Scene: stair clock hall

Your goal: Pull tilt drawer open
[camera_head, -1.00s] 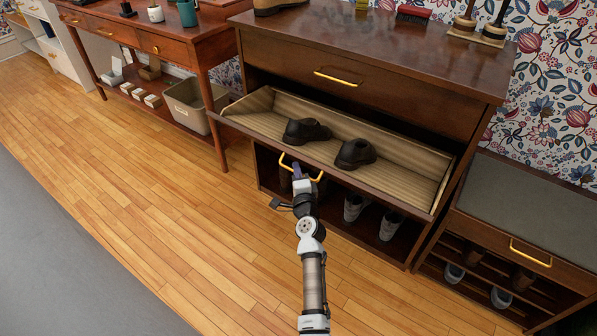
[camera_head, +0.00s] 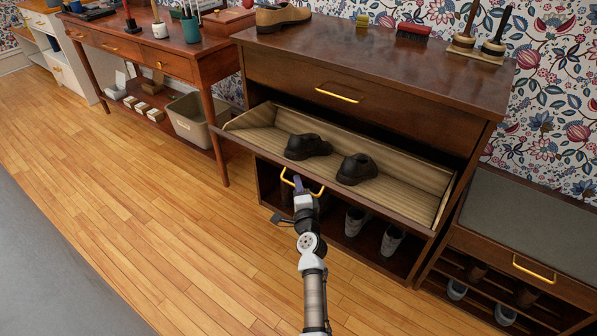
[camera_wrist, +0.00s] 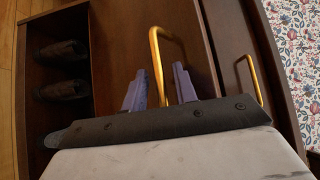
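The tilt drawer (camera_head: 405,197) of the dark wood shoe cabinet is tipped outward, with its ribbed, light inside showing. Two dark shoes (camera_head: 308,146) (camera_head: 357,169) lie in it. Its gold handle (camera_head: 284,178) is on the drawer front, partly hidden by my gripper (camera_head: 299,184). In the wrist view the handle (camera_wrist: 156,55) reaches down between the two purple fingers of my gripper (camera_wrist: 159,88). The fingers are apart, with a visible gap to the handle bar. Contact with the handle cannot be told.
A closed upper drawer with a gold handle (camera_head: 338,95) is above. Shoes (camera_head: 354,221) stand in the open compartment below. A bench (camera_head: 530,225) is at right, and a table (camera_head: 130,55) with a bin (camera_head: 187,124) beneath it is at left. The wooden floor in front is clear.

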